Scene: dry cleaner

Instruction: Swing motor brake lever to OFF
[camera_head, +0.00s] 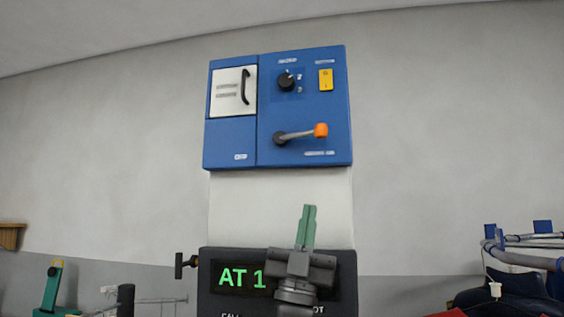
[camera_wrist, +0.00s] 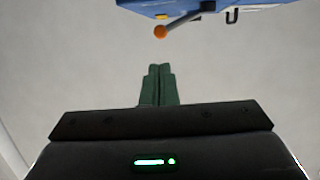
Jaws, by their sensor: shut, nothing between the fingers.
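A blue control box (camera_head: 231,140) is on the grey wall. Its brake lever (camera_head: 300,134) has a dark pivot, a metal arm and an orange knob, and points right, nearly level, in the head view. The lever's orange knob also shows near the top of the wrist view (camera_wrist: 160,32). My gripper (camera_head: 307,208) is below the box in the head view, its green fingers pointing up. In the wrist view my gripper (camera_wrist: 159,67) is shut and empty, apart from the knob. The small labels by the lever are too blurred to read.
Above the lever are a black rotary knob (camera_head: 286,82) and a yellow switch (camera_head: 326,80). A white panel with a black handle (camera_head: 245,86) is at the box's upper left. A dark display (camera_head: 212,275) reading "AT 1" stands below. The wall beside the box is clear.

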